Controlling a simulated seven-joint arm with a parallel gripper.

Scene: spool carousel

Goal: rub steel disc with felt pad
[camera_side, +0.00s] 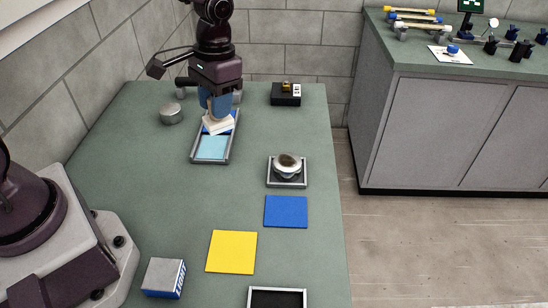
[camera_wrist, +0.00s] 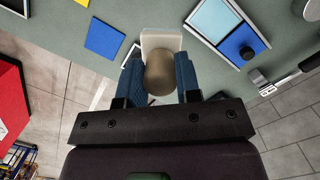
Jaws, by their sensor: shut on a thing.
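My gripper (camera_side: 214,112) is shut on the tan knob of a white felt pad (camera_side: 217,125). In the wrist view the blue fingers stand either side of the tan knob (camera_wrist: 160,74), and the white pad (camera_wrist: 161,40) shows beyond it. The pad looks slightly tilted in the side view, in front of the far part of a tray; its exact height is unclear. The steel disc (camera_side: 289,170) sits on a grey-framed stand (camera_side: 287,183) to the right, apart from the pad. A brown patch (camera_side: 288,159) is on its top.
The grey-rimmed tray (camera_side: 194,151) has light-blue and blue sections; a black knob (camera_wrist: 240,46) stands on the blue one. A metal cylinder (camera_side: 171,114), black box (camera_side: 286,95), blue square (camera_side: 286,211), yellow square (camera_side: 231,252) and small carton (camera_side: 164,277) lie around. The table's middle is clear.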

